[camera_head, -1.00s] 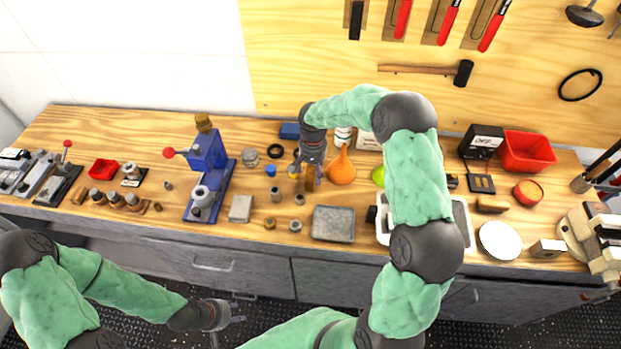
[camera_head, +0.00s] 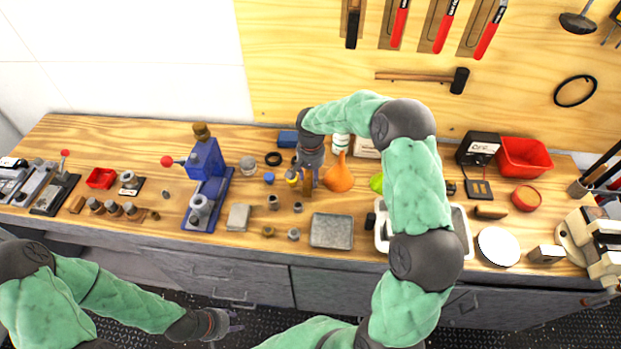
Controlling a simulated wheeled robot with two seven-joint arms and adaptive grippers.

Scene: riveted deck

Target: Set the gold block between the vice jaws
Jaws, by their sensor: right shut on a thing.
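My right gripper (camera_head: 306,176) reaches down over the middle of the bench, shut on a small brownish-gold block (camera_head: 307,186). The fingers partly hide the block, and I cannot tell whether it touches the bench top. The vice (camera_head: 590,240), cream-coloured with pale jaws, is at the far right edge and is cut off by the picture. It stands well apart from my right gripper, and the gap between its jaws is hard to make out. My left gripper (camera_head: 236,321) is low in front of the drawers, below the bench edge, open and empty.
An orange funnel (camera_head: 340,178) stands just right of my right gripper, with small parts around it. A grey tray (camera_head: 332,231) lies in front. A blue press (camera_head: 206,180) stands left.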

